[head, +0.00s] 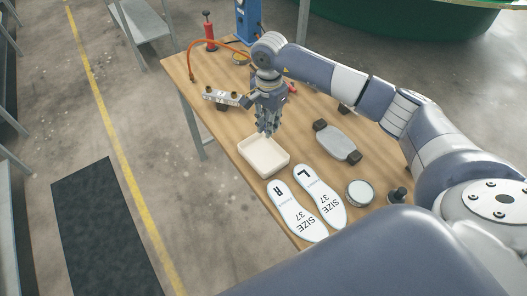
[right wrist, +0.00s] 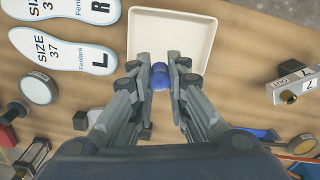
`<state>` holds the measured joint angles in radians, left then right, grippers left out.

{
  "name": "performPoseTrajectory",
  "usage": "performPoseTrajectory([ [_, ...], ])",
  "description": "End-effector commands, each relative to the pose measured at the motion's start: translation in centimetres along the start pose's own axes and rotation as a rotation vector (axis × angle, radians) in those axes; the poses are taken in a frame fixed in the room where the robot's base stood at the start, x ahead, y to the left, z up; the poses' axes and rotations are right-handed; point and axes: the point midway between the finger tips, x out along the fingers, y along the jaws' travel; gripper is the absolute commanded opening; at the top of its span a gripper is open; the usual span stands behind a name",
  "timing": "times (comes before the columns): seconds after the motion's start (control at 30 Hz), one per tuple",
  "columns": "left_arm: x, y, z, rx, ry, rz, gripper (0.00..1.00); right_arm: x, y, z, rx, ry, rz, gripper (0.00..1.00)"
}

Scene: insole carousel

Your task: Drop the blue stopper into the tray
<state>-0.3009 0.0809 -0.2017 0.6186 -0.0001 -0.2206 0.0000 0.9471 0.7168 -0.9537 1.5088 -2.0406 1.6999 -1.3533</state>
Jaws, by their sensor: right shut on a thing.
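My right gripper (head: 267,130) is above the rear part of the cream tray (head: 252,160) on the wooden table. In the right wrist view its fingers (right wrist: 160,76) are shut on the small round blue stopper (right wrist: 160,74). In the head view the stopper is hidden by the fingers. My left gripper is not in view.
Two white insoles (head: 297,210) marked size 37 lie beside the tray. A grey plate with black ends (head: 338,142), a round white-topped disc (head: 359,192) and a dark knob (head: 397,195) are to the right. A metal block (head: 221,97) and red pump (head: 209,32) stand farther back.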

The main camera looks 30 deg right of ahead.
Motion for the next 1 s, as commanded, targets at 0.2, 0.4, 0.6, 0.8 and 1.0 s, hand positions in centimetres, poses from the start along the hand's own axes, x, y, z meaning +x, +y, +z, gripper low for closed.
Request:
performPoseTrajectory([
  [0.2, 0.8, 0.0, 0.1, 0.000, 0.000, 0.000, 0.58, 1.7, 0.0, 0.1, 0.000, -0.003, 0.001, 0.00],
  [0.4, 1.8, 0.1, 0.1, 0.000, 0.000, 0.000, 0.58, 4.1, 0.1, 0.1, 0.000, -0.002, 0.003, 0.00],
  [0.6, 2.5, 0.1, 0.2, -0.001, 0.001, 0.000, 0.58, 5.8, 0.0, 0.1, -0.001, -0.001, 0.000, 0.00],
  [0.8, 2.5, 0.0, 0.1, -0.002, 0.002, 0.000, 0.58, 6.0, 0.0, 0.1, -0.002, -0.001, -0.001, 0.00],
  [1.0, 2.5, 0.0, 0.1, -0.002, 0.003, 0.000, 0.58, 5.9, 0.0, 0.0, -0.002, -0.001, 0.000, 0.38],
])
